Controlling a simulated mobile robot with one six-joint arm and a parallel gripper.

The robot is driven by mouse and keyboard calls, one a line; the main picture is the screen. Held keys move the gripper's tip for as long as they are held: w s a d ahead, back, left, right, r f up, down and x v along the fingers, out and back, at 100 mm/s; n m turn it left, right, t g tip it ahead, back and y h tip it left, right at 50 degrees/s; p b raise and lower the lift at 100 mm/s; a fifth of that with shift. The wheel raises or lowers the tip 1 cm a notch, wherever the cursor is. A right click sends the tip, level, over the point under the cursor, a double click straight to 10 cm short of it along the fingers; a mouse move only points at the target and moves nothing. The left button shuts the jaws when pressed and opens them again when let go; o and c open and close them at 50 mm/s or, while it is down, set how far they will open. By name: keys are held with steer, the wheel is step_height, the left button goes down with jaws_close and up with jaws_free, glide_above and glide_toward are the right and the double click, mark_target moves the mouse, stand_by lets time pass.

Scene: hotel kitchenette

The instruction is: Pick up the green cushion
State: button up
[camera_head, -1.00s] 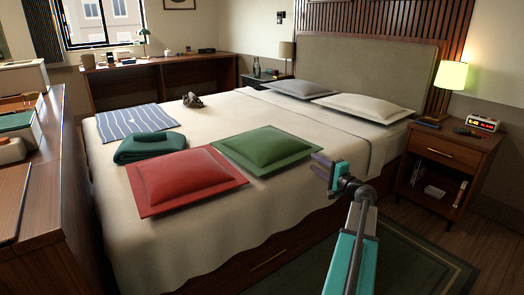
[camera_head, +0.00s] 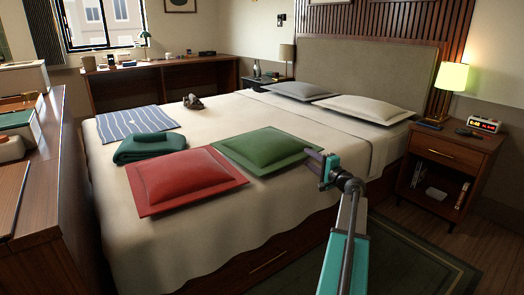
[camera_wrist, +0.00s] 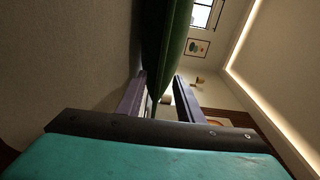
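The green cushion (camera_head: 265,150) lies flat on the bed, to the right of and touching or nearly touching a red cushion (camera_head: 185,180). My gripper (camera_head: 312,156) is at the right corner of the green cushion, low by the bed's near side. In the wrist view, my gripper's two fingers (camera_wrist: 159,96) are apart, and the green cushion's edge (camera_wrist: 166,45) shows in line with the gap between them. One finger is on the bed side of the cushion, the other on its upper side. Whether the fingers touch it cannot be told.
A nightstand (camera_head: 445,165) with a lit lamp (camera_head: 452,78) stands at the right.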

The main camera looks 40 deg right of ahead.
mark_target(304, 154)
steer(key=shift+w+d+b, duration=0.25)
steer(key=shift+w+b, duration=0.15)
steer(key=shift+w, duration=0.6)
steer(key=shift+w+d+b, duration=0.25)
steer(key=shift+w+b, duration=0.15)
steer(key=shift+w, duration=0.6)
jaws_close()
